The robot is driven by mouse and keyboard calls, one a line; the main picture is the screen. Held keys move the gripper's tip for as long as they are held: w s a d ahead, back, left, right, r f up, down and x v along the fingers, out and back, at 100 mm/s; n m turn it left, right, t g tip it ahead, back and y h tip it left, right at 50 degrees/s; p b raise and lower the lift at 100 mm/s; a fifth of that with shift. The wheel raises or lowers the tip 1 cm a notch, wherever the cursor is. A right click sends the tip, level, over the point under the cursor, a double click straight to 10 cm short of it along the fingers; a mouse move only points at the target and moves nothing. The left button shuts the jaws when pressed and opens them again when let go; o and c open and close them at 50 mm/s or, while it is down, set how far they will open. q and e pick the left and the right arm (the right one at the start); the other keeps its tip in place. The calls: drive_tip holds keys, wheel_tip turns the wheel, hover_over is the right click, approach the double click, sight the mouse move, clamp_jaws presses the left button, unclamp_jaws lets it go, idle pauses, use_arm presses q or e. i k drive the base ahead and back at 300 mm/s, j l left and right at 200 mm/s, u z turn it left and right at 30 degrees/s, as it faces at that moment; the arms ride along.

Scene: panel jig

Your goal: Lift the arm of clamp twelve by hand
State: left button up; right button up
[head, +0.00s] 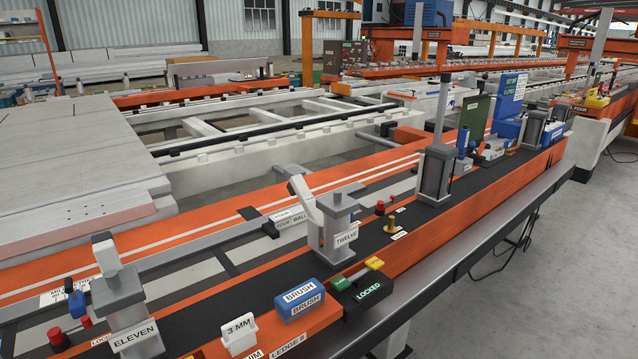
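Neither of my grippers is in the head view, and nothing touches the clamp.
Clamp eleven (126,307) stands at the front left with its arm upright. A blue brush (299,299), a white 3 MM block (239,334) and a green-black LOCKED box (362,293) sit in front. A grey cylinder unit (436,175) stands behind to the right. Open floor lies at right.

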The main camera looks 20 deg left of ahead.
sight(296, 185)
drive_tip(key=i+l, duration=0.7)
drive_tip(key=i, duration=0.15)
drive_tip(key=i+l, duration=0.7)
drive_tip(key=i, duration=0.2)
drive_tip(key=i+l+u, duration=0.35)
drive_tip(key=i+l, duration=0.3)
drive_tip(key=l, duration=0.1)
